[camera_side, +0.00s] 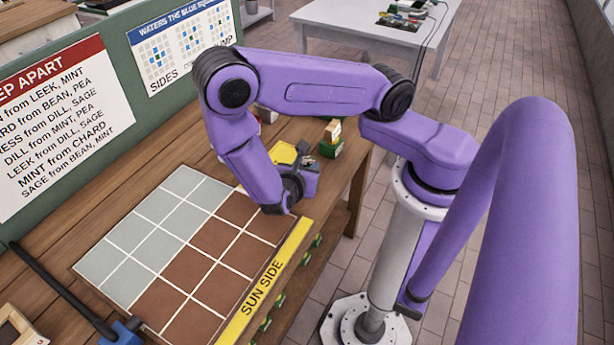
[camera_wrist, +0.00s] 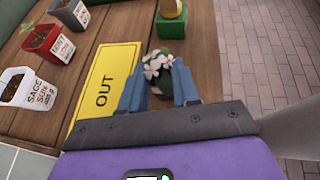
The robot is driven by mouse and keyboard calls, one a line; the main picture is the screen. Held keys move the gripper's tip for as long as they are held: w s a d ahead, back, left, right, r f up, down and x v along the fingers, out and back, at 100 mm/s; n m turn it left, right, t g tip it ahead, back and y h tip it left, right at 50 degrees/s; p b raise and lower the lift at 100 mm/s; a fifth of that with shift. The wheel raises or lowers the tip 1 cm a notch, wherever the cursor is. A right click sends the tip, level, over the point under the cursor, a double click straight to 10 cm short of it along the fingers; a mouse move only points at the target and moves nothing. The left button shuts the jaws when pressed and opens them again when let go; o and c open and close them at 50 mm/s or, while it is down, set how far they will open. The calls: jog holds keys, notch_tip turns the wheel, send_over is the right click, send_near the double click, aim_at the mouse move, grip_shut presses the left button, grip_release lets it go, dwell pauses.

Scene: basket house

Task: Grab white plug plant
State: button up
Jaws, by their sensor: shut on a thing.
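The white plug plant (camera_wrist: 157,63), with white blossoms over a dark plug, sits between the blue fingers of my gripper (camera_wrist: 160,88) in the wrist view. The fingers are shut on it, and its lower part is partly hidden by them. In the side view my gripper (camera_side: 303,172) is low at the right end of the planting grid, beside the yellow OUT card (camera_side: 283,152). The plant cannot be made out clearly there. Whether the plug still touches the table is not clear.
Pots labelled SAGE (camera_wrist: 30,88), MINT (camera_wrist: 48,42) and a dark one (camera_wrist: 72,12) stand left of the OUT card. The tiled grid (camera_side: 175,235) is bare, bordered by the SUN SIDE strip (camera_side: 265,285).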

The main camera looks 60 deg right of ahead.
jog(key=shift+r, duration=0.1)
jog(key=shift+r, duration=0.7)
jog(key=s+r, duration=1.1)
jog(key=s, duration=0.3)
jog(key=shift+a+r, duration=0.15)
jog(key=shift+r, duration=0.05)
